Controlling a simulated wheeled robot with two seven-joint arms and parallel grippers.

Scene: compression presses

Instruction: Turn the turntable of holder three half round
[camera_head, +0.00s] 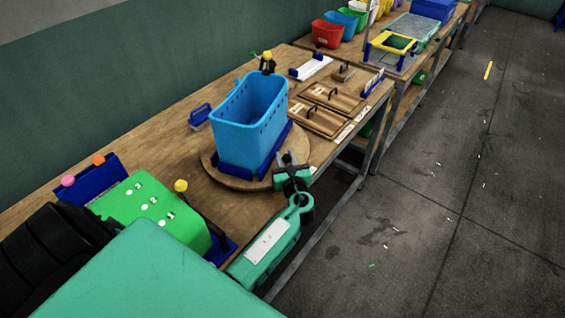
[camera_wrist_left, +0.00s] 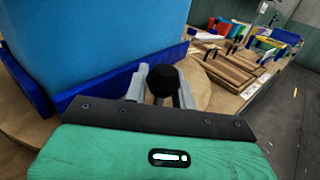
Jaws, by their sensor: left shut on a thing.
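The turntable (camera_head: 211,164) is a round wooden disc on the bench in the middle of the head view. A light blue bin (camera_head: 243,118) stands upright on it in a dark blue holder frame (camera_head: 238,171). My left gripper (camera_head: 289,160) is at the disc's near right edge, beside the frame. In the left wrist view its fingers (camera_wrist_left: 160,86) are shut on a black round knob (camera_wrist_left: 163,78), one on each side. The knob's foot is hidden. The bin (camera_wrist_left: 85,40) and the disc (camera_wrist_left: 201,88) fill the left and middle there. My right gripper is out of view.
Wooden lidded boards with black handles (camera_head: 332,98) lie just beyond the turntable. A green block with buttons (camera_head: 150,205) stands at the near left. A yellow-knobbed lever (camera_head: 267,57) is behind the bin. Open floor (camera_head: 440,200) lies at the right.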

